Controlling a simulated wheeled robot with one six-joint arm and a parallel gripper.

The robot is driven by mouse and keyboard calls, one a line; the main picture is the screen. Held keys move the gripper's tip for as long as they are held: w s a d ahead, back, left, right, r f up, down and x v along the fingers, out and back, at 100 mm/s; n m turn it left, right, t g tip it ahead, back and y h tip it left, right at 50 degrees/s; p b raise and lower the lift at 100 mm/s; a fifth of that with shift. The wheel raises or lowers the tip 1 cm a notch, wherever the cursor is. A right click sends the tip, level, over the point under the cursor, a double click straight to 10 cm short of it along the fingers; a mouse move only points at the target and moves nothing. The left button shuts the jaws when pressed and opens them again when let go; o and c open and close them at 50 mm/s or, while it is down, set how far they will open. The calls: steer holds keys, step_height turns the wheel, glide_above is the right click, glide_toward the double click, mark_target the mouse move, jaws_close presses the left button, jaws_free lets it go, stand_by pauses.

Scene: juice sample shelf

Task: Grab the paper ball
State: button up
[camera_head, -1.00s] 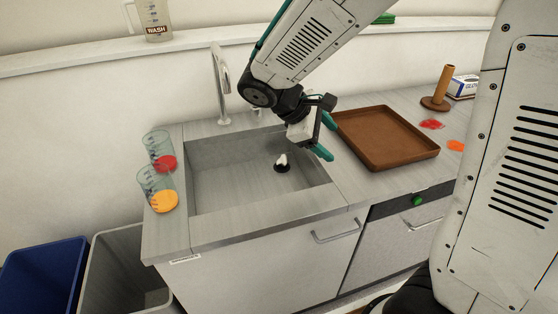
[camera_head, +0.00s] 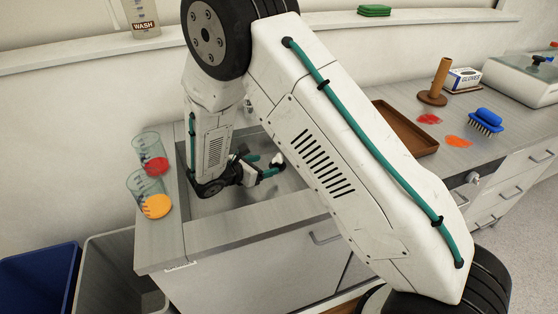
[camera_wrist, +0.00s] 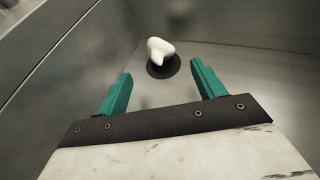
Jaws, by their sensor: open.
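The paper ball (camera_wrist: 160,50) is a small white crumpled lump on the round black drain (camera_wrist: 163,68) at the bottom of the sink (camera_wrist: 250,80). In the head view the paper ball (camera_head: 277,159) shows near the fingertips, partly crowded by my arm. My gripper (camera_wrist: 160,75) has two green fingers, spread open with nothing between them. It is down inside the sink, and the paper ball lies just beyond the fingertips, roughly centred between them in the wrist view.
Two beakers, one with red (camera_head: 152,153) and one with orange contents (camera_head: 150,195), stand on the counter left of the sink. A brown tray (camera_head: 425,143) lies to the right. A blue brush (camera_head: 487,120) and red and orange spills lie beyond. Sink walls surround my gripper.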

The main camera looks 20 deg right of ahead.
mark_target(273, 162)
steer(key=x, duration=0.5)
steer(key=shift+d, duration=0.1)
steer(key=c, duration=1.1)
steer(key=shift+o, duration=0.2)
steer(key=shift+r, duration=0.1)
